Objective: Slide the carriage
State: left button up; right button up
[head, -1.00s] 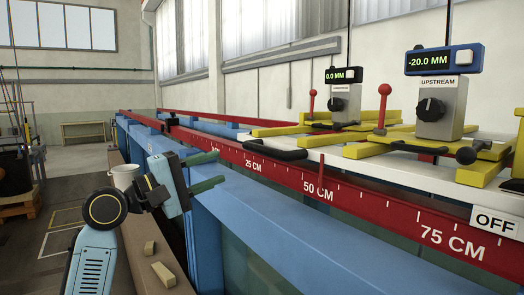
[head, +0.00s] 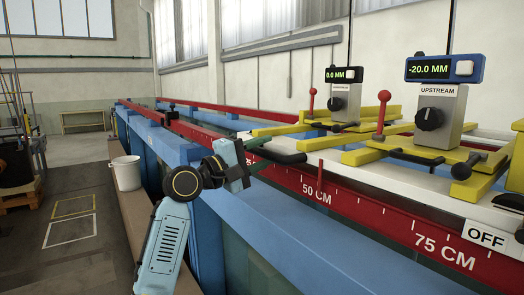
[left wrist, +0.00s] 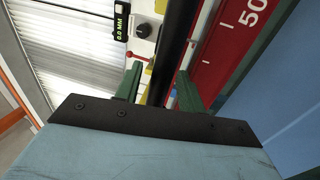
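The carriage is a long white plate (head: 395,185) on the red rails of the flume, with yellow frames on it. It carries two gauges, one reading 0.0 MM (head: 343,75) and one labelled UPSTREAM reading -20.0 MM (head: 444,68). A black handle (head: 280,154) sticks out at its near left end. My left gripper (head: 262,157) is at this handle with its green fingers open. In the left wrist view, the black handle bar (left wrist: 178,45) runs between the two separated fingers. I cannot tell whether either finger touches it. My right gripper is not in view.
The red scale rail (head: 375,215) shows marks at 50 CM and 75 CM. An OFF sign (head: 485,236) and another black handle (head: 508,201) are at the right. A white bucket (head: 126,172) stands on the ledge at left. The floor at left is mostly open.

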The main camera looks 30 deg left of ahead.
pick_arm(q)
grip_shut()
jog(key=shift+w+a+r, duration=0.15)
jog(key=shift+w+a, duration=0.05)
jog(key=shift+a, duration=0.5)
jog(key=shift+w+a, duration=0.2)
jog(key=shift+a, duration=0.1)
jog(key=shift+c, duration=1.9)
grip_release()
jog(key=shift+f, duration=0.2)
jog(key=o, duration=0.4)
jog(key=shift+s+d+r, duration=0.1)
jog(key=shift+s+d, duration=0.05)
jog(key=shift+d, duration=0.05)
jog(key=shift+a, duration=0.1)
